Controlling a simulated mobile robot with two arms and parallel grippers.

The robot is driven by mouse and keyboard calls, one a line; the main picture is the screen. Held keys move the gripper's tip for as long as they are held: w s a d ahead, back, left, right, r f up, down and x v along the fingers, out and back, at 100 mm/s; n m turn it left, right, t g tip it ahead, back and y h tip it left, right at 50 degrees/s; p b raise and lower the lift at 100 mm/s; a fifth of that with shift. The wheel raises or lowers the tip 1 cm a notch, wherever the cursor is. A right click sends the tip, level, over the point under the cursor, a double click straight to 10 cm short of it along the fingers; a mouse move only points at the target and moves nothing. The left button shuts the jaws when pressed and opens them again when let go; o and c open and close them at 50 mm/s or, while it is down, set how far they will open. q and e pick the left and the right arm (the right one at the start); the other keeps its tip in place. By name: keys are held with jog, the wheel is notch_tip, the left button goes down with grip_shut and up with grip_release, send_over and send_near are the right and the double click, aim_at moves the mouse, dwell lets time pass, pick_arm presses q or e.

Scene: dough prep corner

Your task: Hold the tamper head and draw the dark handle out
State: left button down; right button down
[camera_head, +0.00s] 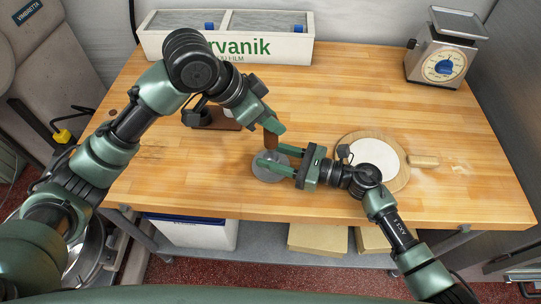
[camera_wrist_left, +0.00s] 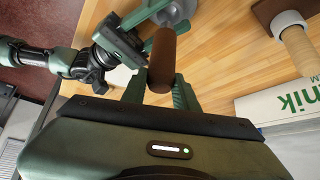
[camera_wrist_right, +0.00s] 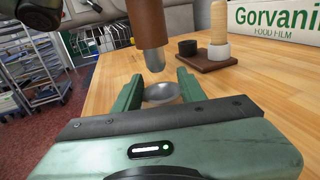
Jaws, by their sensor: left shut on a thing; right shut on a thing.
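The dark brown handle (camera_head: 271,141) is upright in my left gripper (camera_head: 274,128), whose fingers close on its upper part; the handle also shows in the left wrist view (camera_wrist_left: 162,52). The grey round tamper head (camera_head: 268,171) is low at the table, with my right gripper (camera_head: 277,164) shut on it. In the right wrist view the head (camera_wrist_right: 162,93) lies between the right fingers. The handle's pale metal tip (camera_wrist_right: 154,62) shows above the head there, with a small gap between them. The head's underside is hidden.
A round wooden board (camera_head: 403,178) with a white disc (camera_head: 374,155) lies right of my right gripper. A dark stand (camera_head: 218,124) is behind my left gripper. A white box (camera_head: 280,49) and a scale (camera_head: 441,52) stand at the back. The front left tabletop is clear.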

pick_arm(q)
jog(key=shift+r, duration=3.25)
pick_arm(e)
grip_release()
jog(key=shift+d, duration=0.15)
jog(key=v, duration=1.1)
jog(key=shift+s+d, duration=0.15)
jog(key=shift+d, duration=0.2)
pick_arm(q)
jog(key=shift+r, duration=0.1)
pick_arm(e)
jog(key=shift+r, duration=0.1)
